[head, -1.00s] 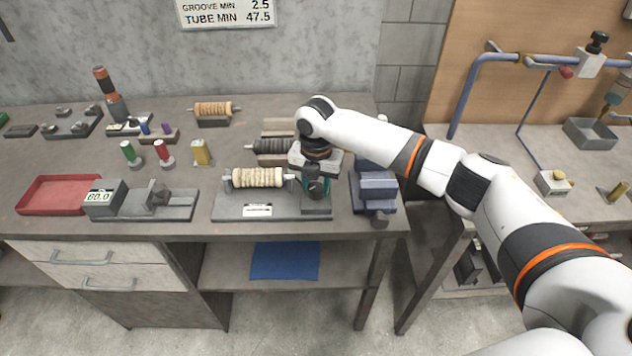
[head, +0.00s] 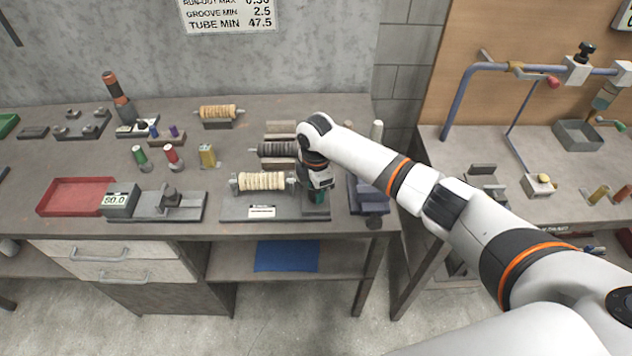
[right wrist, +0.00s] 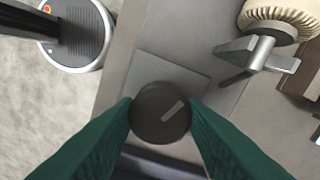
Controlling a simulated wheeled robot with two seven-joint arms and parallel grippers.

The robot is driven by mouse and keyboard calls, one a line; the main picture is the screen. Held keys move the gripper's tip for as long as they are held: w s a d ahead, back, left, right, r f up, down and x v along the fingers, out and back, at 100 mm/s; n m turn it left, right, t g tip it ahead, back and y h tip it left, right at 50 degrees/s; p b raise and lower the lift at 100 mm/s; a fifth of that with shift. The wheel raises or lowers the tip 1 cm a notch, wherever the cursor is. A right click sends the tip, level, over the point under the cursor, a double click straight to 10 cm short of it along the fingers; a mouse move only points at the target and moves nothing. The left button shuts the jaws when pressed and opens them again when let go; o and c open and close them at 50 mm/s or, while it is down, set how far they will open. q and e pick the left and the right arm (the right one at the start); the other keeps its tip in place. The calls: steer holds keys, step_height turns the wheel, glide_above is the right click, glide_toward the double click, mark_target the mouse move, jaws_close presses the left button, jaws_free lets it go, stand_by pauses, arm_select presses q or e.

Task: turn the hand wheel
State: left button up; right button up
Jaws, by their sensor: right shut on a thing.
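The hand wheel (right wrist: 160,113) is a dark round knob with a light pointer mark, seen from above in the right wrist view. My right gripper (right wrist: 161,118) has its two green fingers shut on it, one on each side. In the head view my right gripper (head: 317,196) points down at the right end of the grey fixture (head: 240,209) and hides the wheel. A pale ribbed tube (head: 262,181) lies across the fixture's supports, left of the gripper; it also shows in the right wrist view (right wrist: 282,14). My left gripper is not in view.
A dark ribbed roll (head: 277,149) lies behind the fixture, close to my right wrist. A blue-grey block (head: 369,200) stands just right of the gripper. A gauge with a display (head: 119,199) and a red tray (head: 75,195) are farther left.

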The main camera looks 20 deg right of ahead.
steer(key=m+p, duration=0.1)
steer(key=m, duration=0.1)
steer(key=m+p, duration=0.1)
steer(key=shift+r+m, duration=0.2)
steer(key=shift+m, duration=0.2)
steer(key=m+p, duration=0.2)
steer(key=m, duration=0.1)
steer(key=shift+m, duration=0.3)
steer(key=m+p, duration=0.1)
steer(key=m, duration=0.1)
steer(key=shift+m, duration=0.4)
steer(key=m+p, duration=0.1)
steer(key=m, duration=0.1)
steer(key=shift+f+m, duration=0.1)
steer(key=shift+m, duration=0.2)
steer(key=m, duration=0.5)
steer(key=shift+m, duration=0.3)
steer(key=m, duration=0.4)
steer(key=shift+w, duration=0.1)
steer(key=m, duration=1)
steer(key=shift+m, duration=0.3)
